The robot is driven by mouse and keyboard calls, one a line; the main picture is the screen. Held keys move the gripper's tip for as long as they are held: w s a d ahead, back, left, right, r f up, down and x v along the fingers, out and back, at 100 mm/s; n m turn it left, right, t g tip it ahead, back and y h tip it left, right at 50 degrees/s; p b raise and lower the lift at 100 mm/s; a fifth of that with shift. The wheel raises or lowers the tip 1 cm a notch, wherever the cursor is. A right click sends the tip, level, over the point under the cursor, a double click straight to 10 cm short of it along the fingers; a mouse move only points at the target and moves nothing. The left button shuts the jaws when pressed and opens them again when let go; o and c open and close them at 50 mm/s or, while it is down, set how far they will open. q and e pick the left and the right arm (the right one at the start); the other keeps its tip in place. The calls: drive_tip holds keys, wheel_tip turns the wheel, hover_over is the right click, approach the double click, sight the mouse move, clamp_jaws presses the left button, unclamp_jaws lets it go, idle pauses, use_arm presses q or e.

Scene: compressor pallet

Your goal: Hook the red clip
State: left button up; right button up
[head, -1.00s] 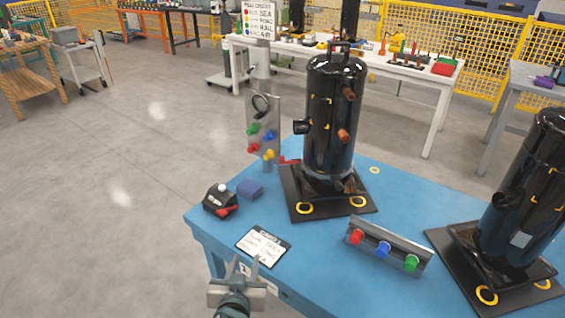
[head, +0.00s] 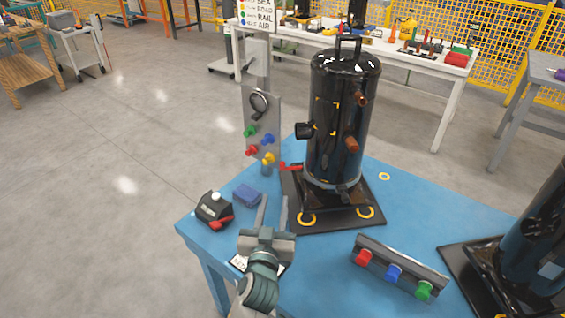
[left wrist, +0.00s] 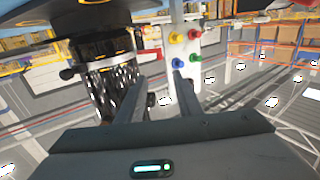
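A metal rail (head: 400,268) on the blue table holds a red clip (head: 362,258), a blue clip (head: 393,273) and a green clip (head: 424,290). An upright grey panel (head: 262,130) with a gauge has coloured knobs, one of them red (head: 252,150); its knobs, including the red one (left wrist: 195,33), also show in the left wrist view. My left gripper (head: 273,200) is open and empty over the table's near-left part, left of the rail and in front of the panel. Its spread fingers (left wrist: 158,88) also show in the left wrist view. My right gripper is not in view.
A black compressor (head: 340,120) stands on a dark base plate, with a red piece (head: 290,167) at its left. A second compressor (head: 540,240) stands at right. A black box (head: 213,208) with a red lever and a blue block (head: 247,195) lie left of my gripper.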

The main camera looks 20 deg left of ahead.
sight(282, 165)
use_arm(q)
drive_tip(key=shift+w, duration=0.1)
